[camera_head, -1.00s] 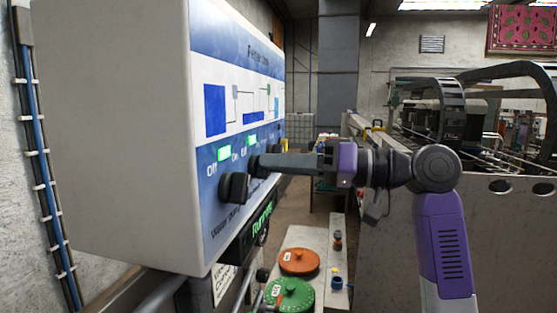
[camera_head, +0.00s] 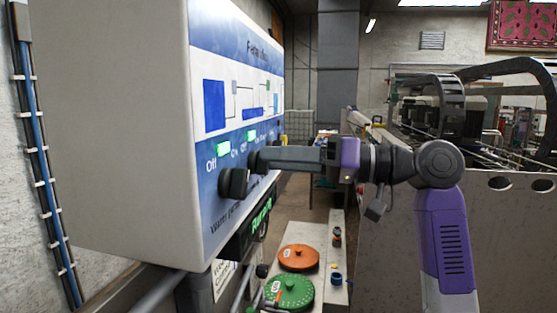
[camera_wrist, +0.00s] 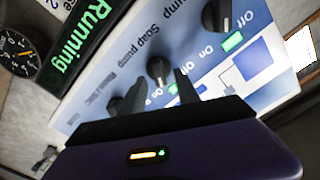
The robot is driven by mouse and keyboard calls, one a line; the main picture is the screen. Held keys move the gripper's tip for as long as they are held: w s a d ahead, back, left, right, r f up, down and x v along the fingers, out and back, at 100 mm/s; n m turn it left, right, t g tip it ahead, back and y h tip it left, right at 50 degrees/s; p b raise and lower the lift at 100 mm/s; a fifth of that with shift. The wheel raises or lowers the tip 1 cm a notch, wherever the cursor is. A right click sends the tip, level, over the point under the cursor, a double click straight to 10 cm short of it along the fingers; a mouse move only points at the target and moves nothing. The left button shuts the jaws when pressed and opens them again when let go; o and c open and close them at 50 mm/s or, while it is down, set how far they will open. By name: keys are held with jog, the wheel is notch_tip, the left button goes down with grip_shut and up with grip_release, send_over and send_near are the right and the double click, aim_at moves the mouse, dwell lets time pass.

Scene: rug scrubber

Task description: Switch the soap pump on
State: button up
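The soap pump knob (camera_wrist: 158,70) is a black knob on the blue lower band of the white panel, with "Soap pump" printed beside it in the wrist view. In the head view it shows at my fingertips (camera_head: 258,160). My gripper (camera_wrist: 161,88) is open, with one dark finger on each side of the knob in the wrist view. I cannot tell whether the fingers touch it. A green light (camera_wrist: 172,88) by this knob is partly hidden by a finger. The water pump knob (camera_head: 233,183) stands nearer the camera, with its own green light (camera_head: 224,149).
A green "Running" display (camera_head: 262,217) hangs under the panel (camera_head: 110,120). A round gauge (camera_wrist: 18,52) shows in the wrist view. A large grey machine wall (camera_head: 510,245) stands at right.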

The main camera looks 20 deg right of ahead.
jog(key=b+v, duration=0.2)
jog(key=v, duration=0.5)
jog(key=shift+d, duration=0.15)
jog(key=shift+s+d, duration=0.1)
jog(key=shift+s, duration=0.05)
jog(key=v, duration=0.8)
jog(key=shift+s+d, duration=0.25)
jog(key=shift+d, duration=0.1)
jog(key=shift+r, duration=0.1)
